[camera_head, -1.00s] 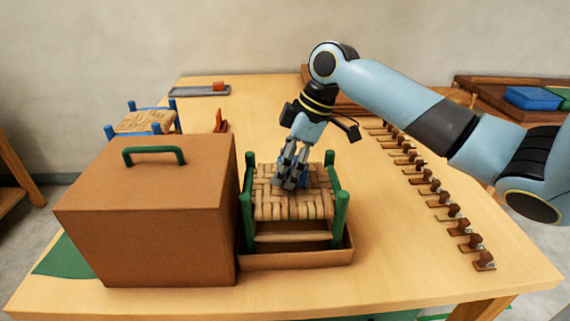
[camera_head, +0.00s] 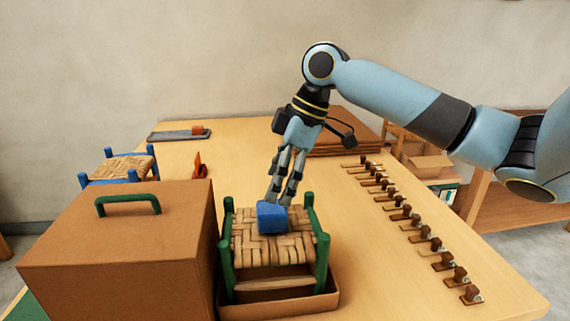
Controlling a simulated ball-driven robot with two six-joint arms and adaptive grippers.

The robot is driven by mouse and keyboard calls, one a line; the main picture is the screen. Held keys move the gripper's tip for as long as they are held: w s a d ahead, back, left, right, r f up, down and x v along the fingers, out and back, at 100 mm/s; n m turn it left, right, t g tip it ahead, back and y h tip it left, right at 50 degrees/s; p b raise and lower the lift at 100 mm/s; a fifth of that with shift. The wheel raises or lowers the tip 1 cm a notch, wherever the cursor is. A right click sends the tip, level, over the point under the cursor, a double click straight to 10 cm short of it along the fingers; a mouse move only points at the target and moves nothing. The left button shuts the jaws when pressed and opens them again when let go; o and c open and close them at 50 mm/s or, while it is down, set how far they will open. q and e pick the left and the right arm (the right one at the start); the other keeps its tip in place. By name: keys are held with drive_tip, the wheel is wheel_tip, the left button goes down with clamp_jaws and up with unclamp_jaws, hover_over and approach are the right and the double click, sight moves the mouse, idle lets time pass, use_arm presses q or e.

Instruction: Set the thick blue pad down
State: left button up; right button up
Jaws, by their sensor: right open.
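The thick blue pad (camera_head: 272,217) rests on the woven seat (camera_head: 262,250) of the green-posted stool, toward its back edge. The stool stands in a shallow brown tray (camera_head: 330,297). My right gripper (camera_head: 281,200) points down just above and behind the pad, with its fingers open. The fingertips are close to the pad's top edge; I cannot tell whether they touch it. My left gripper is not in view.
A large brown box with a green handle (camera_head: 128,203) stands close to the stool's left. A blue-posted woven stool (camera_head: 122,168) is behind it. Several small brown clamps (camera_head: 403,213) line the table's right side. Stacked brown sheets (camera_head: 345,135) lie at the back.

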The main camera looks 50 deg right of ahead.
drive_tip(key=shift+v, duration=2.3)
